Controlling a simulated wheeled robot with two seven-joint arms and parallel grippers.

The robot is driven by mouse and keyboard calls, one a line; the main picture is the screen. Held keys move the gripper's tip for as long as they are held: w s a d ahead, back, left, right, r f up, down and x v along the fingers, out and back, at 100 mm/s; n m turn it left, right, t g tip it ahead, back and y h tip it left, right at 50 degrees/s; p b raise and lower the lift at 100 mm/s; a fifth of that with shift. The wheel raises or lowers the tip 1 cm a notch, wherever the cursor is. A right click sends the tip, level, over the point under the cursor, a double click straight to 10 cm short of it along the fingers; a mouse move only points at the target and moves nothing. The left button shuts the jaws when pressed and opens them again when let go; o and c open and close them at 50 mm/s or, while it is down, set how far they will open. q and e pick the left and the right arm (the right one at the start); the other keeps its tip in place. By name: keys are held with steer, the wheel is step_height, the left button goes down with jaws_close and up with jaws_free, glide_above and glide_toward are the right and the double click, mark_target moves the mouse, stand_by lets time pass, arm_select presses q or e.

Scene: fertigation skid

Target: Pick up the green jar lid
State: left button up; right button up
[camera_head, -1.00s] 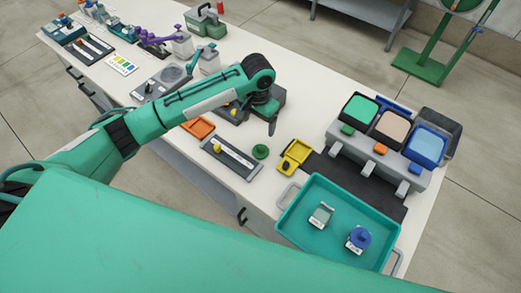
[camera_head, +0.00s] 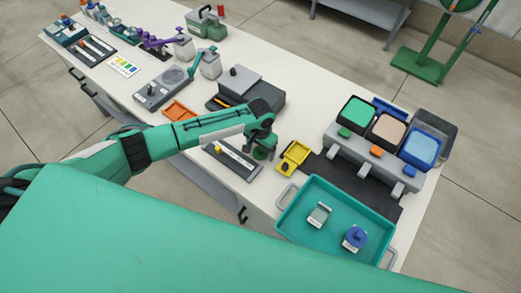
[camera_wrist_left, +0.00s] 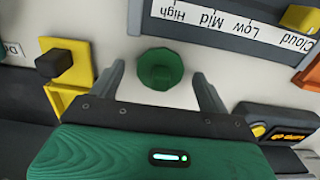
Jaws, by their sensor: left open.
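The green jar lid (camera_wrist_left: 161,69) lies on the white bench top. In the left wrist view it sits between and a little beyond the tips of my open left gripper (camera_wrist_left: 160,78), with white bench showing on both sides of it. In the head view the lid (camera_head: 260,154) is partly hidden under my left gripper (camera_head: 262,145), which points down over it. The fingers hold nothing. My right gripper is not in view.
A grey slider strip (camera_head: 232,160) lies left of the lid, and a yellow tray (camera_head: 293,157) lies right of it. A teal tray (camera_head: 290,222) with a clear jar (camera_head: 319,214) and a blue-lidded jar (camera_head: 355,238) stands at the front right.

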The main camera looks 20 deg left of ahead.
arm_select(q)
steer(key=shift+f, duration=0.15)
steer(key=c, duration=1.1)
steer(key=shift+o, duration=0.2)
